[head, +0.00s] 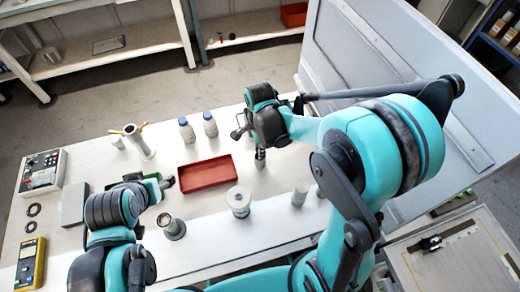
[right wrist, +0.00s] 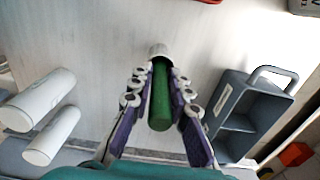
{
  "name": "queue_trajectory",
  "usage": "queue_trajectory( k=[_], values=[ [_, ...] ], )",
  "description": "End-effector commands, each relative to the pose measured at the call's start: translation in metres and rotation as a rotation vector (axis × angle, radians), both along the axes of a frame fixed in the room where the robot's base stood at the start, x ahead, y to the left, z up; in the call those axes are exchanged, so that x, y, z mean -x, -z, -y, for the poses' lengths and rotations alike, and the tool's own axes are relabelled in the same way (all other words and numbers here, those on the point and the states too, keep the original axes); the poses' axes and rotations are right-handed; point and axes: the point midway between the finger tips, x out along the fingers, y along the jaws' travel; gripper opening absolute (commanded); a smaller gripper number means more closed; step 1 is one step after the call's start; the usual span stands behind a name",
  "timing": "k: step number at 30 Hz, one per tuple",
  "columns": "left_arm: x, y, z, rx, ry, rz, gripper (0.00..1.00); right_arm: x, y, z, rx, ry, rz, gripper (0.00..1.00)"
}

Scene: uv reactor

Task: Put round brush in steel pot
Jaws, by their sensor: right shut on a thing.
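My right gripper (right wrist: 160,90) is shut on a green rod-like thing (right wrist: 160,100), which I take to be the round brush. Its far end meets a pale cylindrical part (right wrist: 158,51); I cannot tell whether that part belongs to it. In the head view my right gripper (head: 259,140) is over the table, right of the red tray, and largely hides what it holds. A flared steel vessel (head: 143,146) with yellowish sticks stands at the far left; a smaller metal vessel (head: 173,228) stands nearer. I cannot tell which is the steel pot. My left gripper (head: 162,186) is near the red tray, its jaws unclear.
A red tray (head: 206,173) lies mid-table, with two white bottles (head: 187,130) behind it. The right wrist view shows a grey caddy (right wrist: 247,112) at right and pale cylinders (right wrist: 38,100) at left. A yellow meter (head: 30,264) lies front left.

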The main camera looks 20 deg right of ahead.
Motion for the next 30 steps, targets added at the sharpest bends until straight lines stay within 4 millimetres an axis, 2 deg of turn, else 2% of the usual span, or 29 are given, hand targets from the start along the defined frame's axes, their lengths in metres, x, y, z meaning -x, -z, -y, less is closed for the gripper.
queue_trajectory(
  k=[6,7,9,19,23,30],
  values=[
    [0.0,0.004,0.0,0.0,0.0,0.0,0.64,0.0,0.004,0.0,0.0,0.0,0.0,0.0],
    [0.0,0.003,0.0,0.0,0.0,0.0,0.64,0.0,0.004,0.0,0.0,0.0,0.0,0.23],
    [0.0,0.003,0.0,0.0,0.0,0.0,0.64,0.0,0.003,0.0,0.0,0.0,0.0,0.38],
    [0.0,0.001,0.0,0.0,0.0,0.0,0.64,0.0,0.003,0.0,0.0,0.0,0.0,0.38],
    [0.0,-0.006,0.0,0.0,0.0,0.0,0.64,0.0,-0.015,0.0,0.0,0.0,0.0,0.38],
    [0.0,-0.023,0.0,0.0,0.0,0.0,0.64,-0.008,-0.057,-0.001,0.0,0.0,0.0,0.38]
  ],
)
